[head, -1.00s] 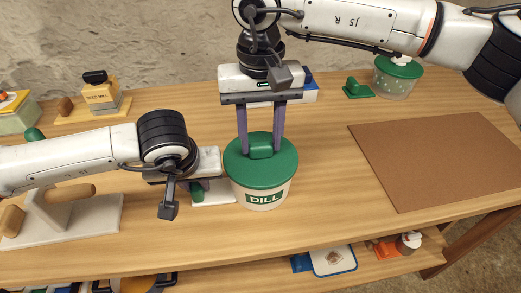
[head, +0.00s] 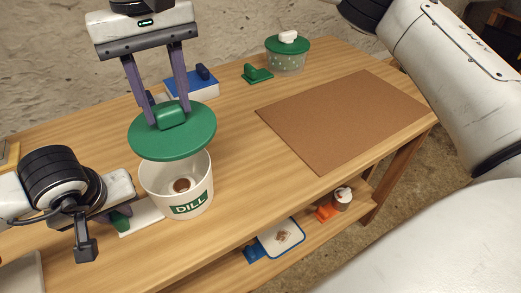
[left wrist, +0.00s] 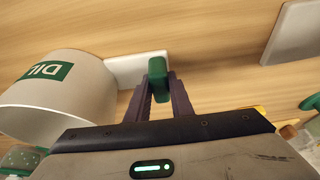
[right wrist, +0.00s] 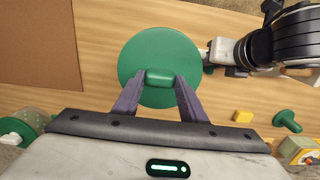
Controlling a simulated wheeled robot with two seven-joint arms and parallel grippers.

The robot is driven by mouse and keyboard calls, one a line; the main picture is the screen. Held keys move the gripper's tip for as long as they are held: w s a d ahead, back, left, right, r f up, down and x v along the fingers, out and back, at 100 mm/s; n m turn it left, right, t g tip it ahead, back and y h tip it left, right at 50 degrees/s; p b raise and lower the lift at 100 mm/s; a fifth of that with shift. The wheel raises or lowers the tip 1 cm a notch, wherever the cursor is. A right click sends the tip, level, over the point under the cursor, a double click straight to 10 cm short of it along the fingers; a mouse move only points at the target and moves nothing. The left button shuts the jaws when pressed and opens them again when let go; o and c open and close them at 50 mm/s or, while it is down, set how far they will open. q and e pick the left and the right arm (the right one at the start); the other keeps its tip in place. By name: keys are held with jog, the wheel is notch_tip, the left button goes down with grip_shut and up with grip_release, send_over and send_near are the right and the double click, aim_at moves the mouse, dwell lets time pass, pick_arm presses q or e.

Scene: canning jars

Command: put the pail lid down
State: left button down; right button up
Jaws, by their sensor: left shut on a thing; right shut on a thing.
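The round green pail lid (head: 195,136) is level, held just above the open pail by its block handle (head: 170,116). My right gripper (head: 166,113) is shut on that handle, also seen in the right wrist view (right wrist: 160,78). The white pail (head: 160,184) with a green DILL label stands upright on the table, a small brown round thing (head: 181,185) inside. My left gripper (left wrist: 158,85) is shut on a green handle (left wrist: 158,72) on a white plate (left wrist: 125,68) beside the pail. Whether plate and pail are joined is hidden.
A brown mat (head: 340,120) lies bare on the right of the table. Behind it stand a green-lidded tub (head: 286,60) and a small green block piece (head: 257,74). A blue and white box (head: 192,86) is behind the lid. A lower shelf (head: 300,235) holds several items.

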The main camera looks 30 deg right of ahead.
jog(key=s+d+f, duration=0.2)
jog(key=d+f, duration=0.2)
jog(key=d, duration=0.5)
jog(key=s+d+f, duration=0.2)
jog(key=d+f, duration=0.2)
jog(key=d, duration=0.6)
jog(key=shift+s+d+f, duration=0.1)
jog(key=shift+d+f, duration=0.05)
jog(key=shift+f, duration=1.55)
jog(key=shift+s+d+f, duration=0.1)
jog(key=shift+f, duration=1.55)
jog(key=shift+s+d+f, duration=0.1)
jog(key=shift+d+f, duration=0.05)
jog(key=shift+f, duration=1.55)
jog(key=shift+f, duration=0.25)
jog(key=o, duration=1)
